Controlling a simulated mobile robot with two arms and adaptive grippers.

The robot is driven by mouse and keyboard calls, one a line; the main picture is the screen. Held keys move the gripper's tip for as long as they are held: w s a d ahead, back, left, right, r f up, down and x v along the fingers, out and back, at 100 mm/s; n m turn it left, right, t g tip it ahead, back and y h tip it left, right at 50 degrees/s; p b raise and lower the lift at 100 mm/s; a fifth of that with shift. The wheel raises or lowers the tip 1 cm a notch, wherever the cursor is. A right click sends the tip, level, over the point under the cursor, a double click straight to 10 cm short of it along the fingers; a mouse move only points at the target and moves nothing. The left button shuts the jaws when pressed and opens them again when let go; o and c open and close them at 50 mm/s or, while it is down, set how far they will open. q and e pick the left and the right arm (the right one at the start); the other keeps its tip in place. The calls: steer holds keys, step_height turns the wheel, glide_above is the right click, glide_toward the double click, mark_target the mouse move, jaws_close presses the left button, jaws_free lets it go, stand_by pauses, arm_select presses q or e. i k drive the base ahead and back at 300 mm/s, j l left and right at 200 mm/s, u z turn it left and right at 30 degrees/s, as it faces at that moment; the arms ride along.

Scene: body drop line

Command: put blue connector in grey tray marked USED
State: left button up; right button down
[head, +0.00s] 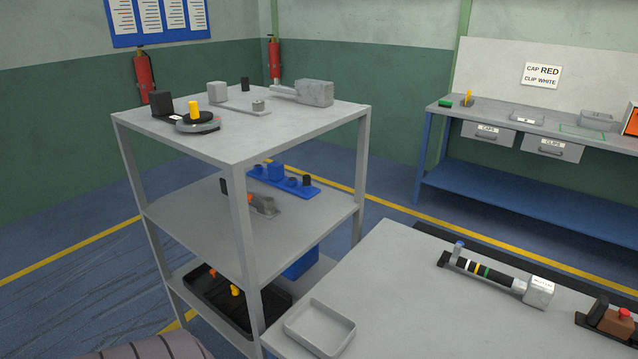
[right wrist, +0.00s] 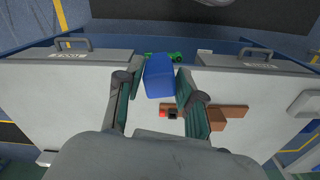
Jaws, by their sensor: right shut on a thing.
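In the right wrist view, my right gripper (right wrist: 159,82) has its two dark green pads on either side of a blue connector (right wrist: 159,74) and is shut on it. The connector's far end sticks out past the fingertips. A shallow, empty grey tray (head: 320,328) lies on the near grey table in the head view; no USED mark can be read on it. Neither of my grippers shows in the head view, and my left gripper is in neither view.
A three-level grey shelf unit (head: 240,150) with several parts on it stands left of the near table (head: 400,262). A striped tool (head: 490,273) and a brown block with a red knob (head: 613,318) lie on the table. A workbench (head: 560,118) stands at the back right.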

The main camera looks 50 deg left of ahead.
mark_target(320, 332)
steer(key=i+u, duration=0.1)
steer(key=u, duration=2.6)
